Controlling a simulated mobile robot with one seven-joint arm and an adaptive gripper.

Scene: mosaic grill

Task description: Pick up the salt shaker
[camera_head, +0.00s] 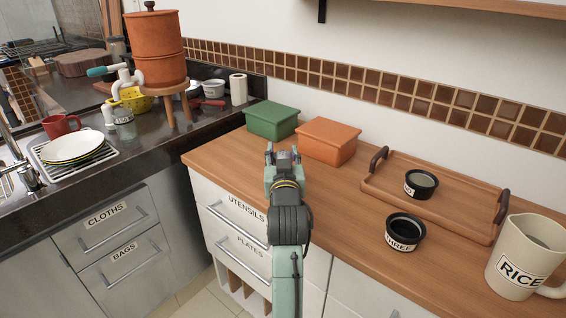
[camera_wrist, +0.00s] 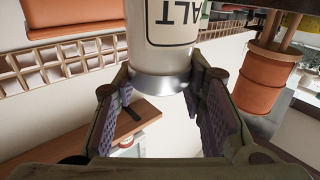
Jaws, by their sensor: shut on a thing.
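The salt shaker (camera_wrist: 163,50) is a white cylinder with a silvery band at its near end. In the wrist view its black-framed label reads "ALT" upside down, and the rest of the shaker runs out of the top of the picture. My gripper (camera_wrist: 161,88) has its two padded fingers on either side of the banded end and is shut on it. In the head view my gripper (camera_head: 283,153) is in front of the green and orange boxes, over the wooden counter's left end.
A green box (camera_head: 271,120) and an orange box (camera_head: 327,141) stand at the back of the wooden counter (camera_head: 340,190). A tray (camera_head: 447,205) with a black bowl (camera_head: 421,183), another bowl (camera_head: 405,232) and a RICE jug (camera_head: 524,257) are to the right.

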